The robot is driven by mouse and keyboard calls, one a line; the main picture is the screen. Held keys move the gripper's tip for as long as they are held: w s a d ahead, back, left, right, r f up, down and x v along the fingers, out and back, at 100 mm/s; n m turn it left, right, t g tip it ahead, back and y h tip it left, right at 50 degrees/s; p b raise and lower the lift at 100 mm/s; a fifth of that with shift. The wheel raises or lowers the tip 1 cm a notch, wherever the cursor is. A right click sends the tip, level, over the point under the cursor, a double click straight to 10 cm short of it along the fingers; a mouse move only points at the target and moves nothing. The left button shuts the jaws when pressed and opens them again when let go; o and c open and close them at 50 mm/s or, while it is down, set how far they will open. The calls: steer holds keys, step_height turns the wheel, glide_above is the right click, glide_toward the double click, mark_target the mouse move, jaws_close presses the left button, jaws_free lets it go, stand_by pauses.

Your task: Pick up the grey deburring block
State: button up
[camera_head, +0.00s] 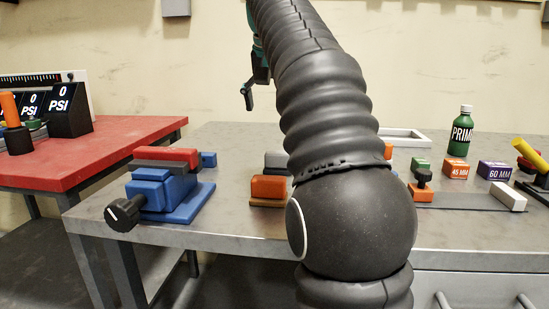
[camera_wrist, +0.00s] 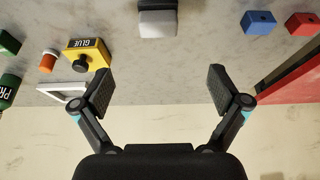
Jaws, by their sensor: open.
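The grey deburring block (camera_wrist: 158,24) shows at the top centre of the wrist view, light grey with a darker part, lying on the grey bench top. In the head view the grey block (camera_head: 277,160) sits behind an orange block, partly covered by my arm. My gripper (camera_wrist: 160,80) is open and empty, its two fingers spread wide. In the wrist view the block lies ahead of the gap between the fingers, apart from them. In the head view only part of my gripper (camera_head: 250,92) shows, above the bench; my arm hides the rest.
An orange block (camera_head: 268,188) and a blue vise (camera_head: 165,192) stand left of my arm. In the wrist view are a yellow glue container (camera_wrist: 88,52), a white frame (camera_wrist: 60,92) and a blue block (camera_wrist: 258,22). A red table (camera_head: 90,150) is at left.

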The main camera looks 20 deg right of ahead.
steer(key=b, duration=0.1)
glide_above(279, 152)
steer(key=s+a, duration=0.1)
steer(key=s, duration=0.1)
step_height(279, 152, down, 7)
steer(key=shift+w, duration=0.1)
steer(key=shift+b+x, duration=0.65)
steer(key=shift+x, duration=2.4)
steer(key=shift+a, duration=0.15)
steer(key=shift+c, duration=0.3)
steer(key=c, duration=1.2)
steer(key=shift+r, duration=0.15)
steer(key=shift+c, duration=0.2)
